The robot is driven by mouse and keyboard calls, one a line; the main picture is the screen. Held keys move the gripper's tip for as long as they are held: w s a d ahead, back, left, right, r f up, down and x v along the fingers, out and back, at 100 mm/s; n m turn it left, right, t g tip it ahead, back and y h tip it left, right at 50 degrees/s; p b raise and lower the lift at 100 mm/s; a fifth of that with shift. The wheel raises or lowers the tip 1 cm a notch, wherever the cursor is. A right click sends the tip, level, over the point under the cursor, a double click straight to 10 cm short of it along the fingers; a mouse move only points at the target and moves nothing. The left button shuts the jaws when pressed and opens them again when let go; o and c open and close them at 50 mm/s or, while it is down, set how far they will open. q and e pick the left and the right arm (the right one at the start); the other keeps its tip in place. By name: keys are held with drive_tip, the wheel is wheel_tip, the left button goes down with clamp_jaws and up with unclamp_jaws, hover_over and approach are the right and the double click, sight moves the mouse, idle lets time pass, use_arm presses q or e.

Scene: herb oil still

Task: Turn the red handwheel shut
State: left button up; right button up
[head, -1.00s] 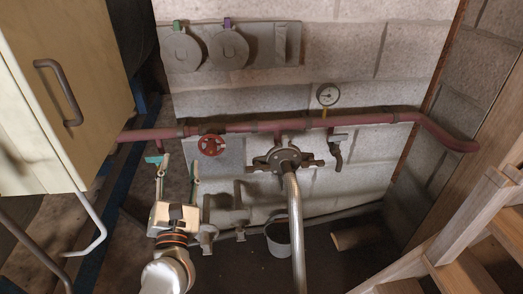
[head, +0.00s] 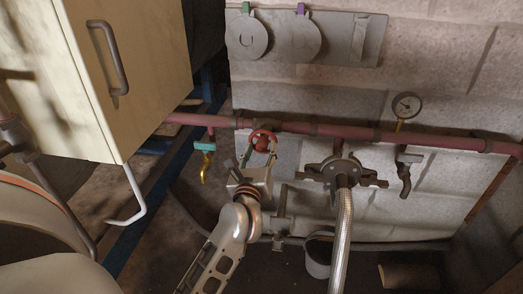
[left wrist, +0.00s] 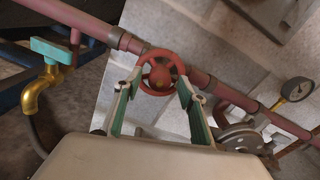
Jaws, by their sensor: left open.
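The red handwheel (head: 263,142) sits on the red pipe (head: 340,131) along the block wall. In the left wrist view the handwheel (left wrist: 161,72) shows as a spoked ring beyond and between my fingers. My left gripper (head: 258,150) is open, with its green-padded fingers pointing at the wheel. In the left wrist view the gripper (left wrist: 158,100) has one finger to each side of the wheel's lower part. I cannot tell whether the fingers touch the rim. My right gripper is not in view.
A brass tap (head: 206,163) with a teal handle is left of the wheel. A flanged valve with a braided hose (head: 342,225), a gauge (head: 407,105) and a grey tap (head: 405,172) are to the right. A cream cabinet (head: 125,70) is at left; a bucket (head: 318,255) is below.

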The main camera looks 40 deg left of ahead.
use_arm(q)
drive_tip(key=shift+w+a, duration=0.15)
drive_tip(key=shift+w, duration=0.1)
drive_tip(key=c, duration=1.1)
